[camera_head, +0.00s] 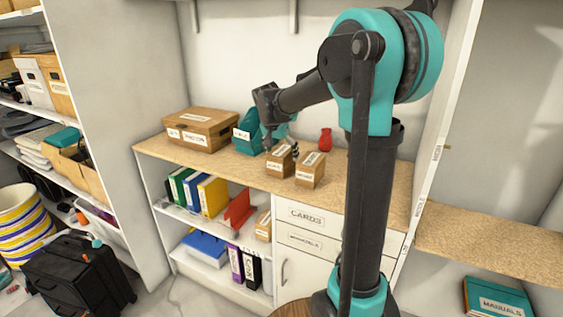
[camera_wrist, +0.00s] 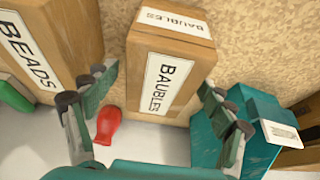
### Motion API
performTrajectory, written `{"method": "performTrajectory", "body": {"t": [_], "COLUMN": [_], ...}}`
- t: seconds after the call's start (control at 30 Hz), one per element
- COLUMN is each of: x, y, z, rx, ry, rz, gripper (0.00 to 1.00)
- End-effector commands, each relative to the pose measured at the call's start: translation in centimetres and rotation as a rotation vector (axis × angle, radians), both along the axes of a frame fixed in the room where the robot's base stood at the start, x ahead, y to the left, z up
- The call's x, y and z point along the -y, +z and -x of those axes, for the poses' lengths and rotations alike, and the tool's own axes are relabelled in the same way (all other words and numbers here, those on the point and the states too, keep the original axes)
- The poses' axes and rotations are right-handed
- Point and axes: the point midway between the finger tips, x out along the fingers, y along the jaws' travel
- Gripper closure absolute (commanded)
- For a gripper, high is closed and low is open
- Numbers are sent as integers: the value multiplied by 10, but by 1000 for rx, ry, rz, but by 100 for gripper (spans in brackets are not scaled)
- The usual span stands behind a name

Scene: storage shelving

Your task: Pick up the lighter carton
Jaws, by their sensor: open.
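Two small brown cartons stand side by side on the counter: a left carton (camera_head: 279,161) and a right carton (camera_head: 309,171). In the wrist view one carton reads BAUBLES (camera_wrist: 187,50) and the other reads BEADS (camera_wrist: 60,30). Both look alike in colour; which is lighter in weight does not show. My gripper (camera_head: 282,145) is open just above and behind the left carton. In the wrist view my gripper (camera_wrist: 152,105) has its fingers spread, with the BAUBLES carton between and beyond them. I see nothing held; contact cannot be told.
A teal box (camera_head: 246,135) stands left of the cartons and shows close to a finger in the wrist view (camera_wrist: 258,122). A red vase (camera_head: 325,139) stands behind. A large brown box (camera_head: 200,128) is farther left. The counter's front strip (camera_head: 240,174) is clear.

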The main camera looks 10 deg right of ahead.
Motion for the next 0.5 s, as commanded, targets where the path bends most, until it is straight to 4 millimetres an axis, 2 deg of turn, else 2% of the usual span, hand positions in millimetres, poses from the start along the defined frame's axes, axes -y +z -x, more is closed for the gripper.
{"method": "performTrajectory", "body": {"t": [0.5], "x": [0], "y": [-5], "z": [0], "rx": [0], "ry": [0], "rz": [0], "gripper": [17]}}
